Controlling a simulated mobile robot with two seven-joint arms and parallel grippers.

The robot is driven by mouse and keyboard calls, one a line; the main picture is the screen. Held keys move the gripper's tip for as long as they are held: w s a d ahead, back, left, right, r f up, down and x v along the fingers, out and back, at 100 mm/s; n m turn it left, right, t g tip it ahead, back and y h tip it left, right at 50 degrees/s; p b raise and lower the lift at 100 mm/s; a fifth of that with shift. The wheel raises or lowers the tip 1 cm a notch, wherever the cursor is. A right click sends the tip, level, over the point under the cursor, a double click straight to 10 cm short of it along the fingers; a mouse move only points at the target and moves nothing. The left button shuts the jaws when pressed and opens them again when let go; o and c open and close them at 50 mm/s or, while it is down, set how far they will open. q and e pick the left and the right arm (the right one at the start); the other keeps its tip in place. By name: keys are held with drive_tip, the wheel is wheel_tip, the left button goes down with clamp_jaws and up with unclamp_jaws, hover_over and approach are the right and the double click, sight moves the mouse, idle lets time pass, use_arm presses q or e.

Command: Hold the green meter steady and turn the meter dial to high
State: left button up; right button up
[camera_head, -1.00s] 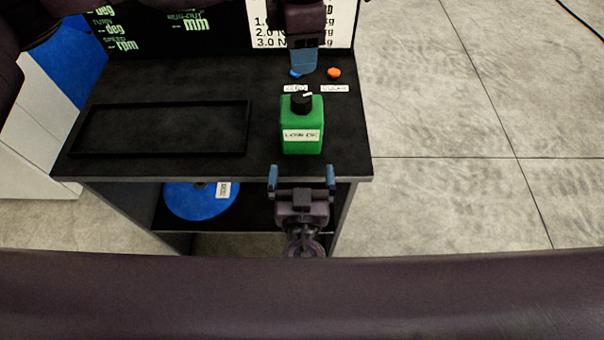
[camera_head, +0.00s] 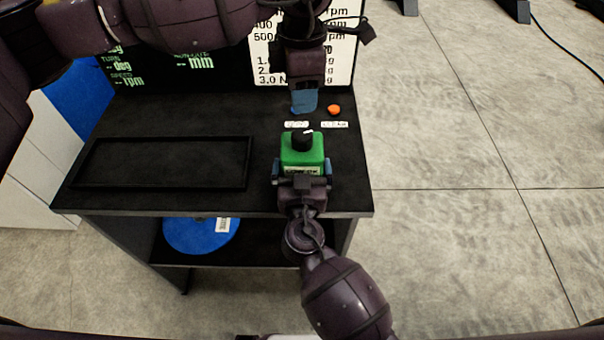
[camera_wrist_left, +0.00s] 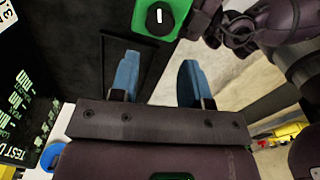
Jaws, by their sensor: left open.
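The green meter (camera_head: 303,152) stands upright near the front edge of the bench in the head view. Its black dial (camera_head: 302,140) with a white mark is on top; the dial also shows in the left wrist view (camera_wrist_left: 159,17). My right gripper (camera_head: 302,169) has its blue fingers on either side of the meter's lower part; I cannot tell whether they press on it. My left gripper (camera_head: 303,104) is behind the meter, above the bench, apart from the dial. In the left wrist view its two fingers (camera_wrist_left: 157,78) are spread and empty.
An orange button (camera_head: 334,109) and small white labels (camera_head: 334,125) lie behind the meter. An empty black tray (camera_head: 163,186) is on the bench's left. A display board (camera_head: 185,68) stands at the back. A blue disc (camera_head: 200,237) is on the shelf below.

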sight(302, 134)
drive_tip(key=shift+c, duration=0.5)
drive_tip(key=c, duration=0.7)
use_arm(q)
drive_tip(key=o, duration=0.4)
drive_tip(key=shift+d, duration=0.1)
drive_tip(key=shift+o, duration=0.6)
drive_tip(key=shift+d+r, duration=0.1)
drive_tip(key=shift+r, duration=0.1)
drive_tip(key=f+n, duration=0.5)
drive_tip(key=n, duration=0.1)
drive_tip(key=f+n, duration=0.5)
drive_tip(key=shift+a+f+n, duration=0.2)
drive_tip(key=shift+n, duration=0.2)
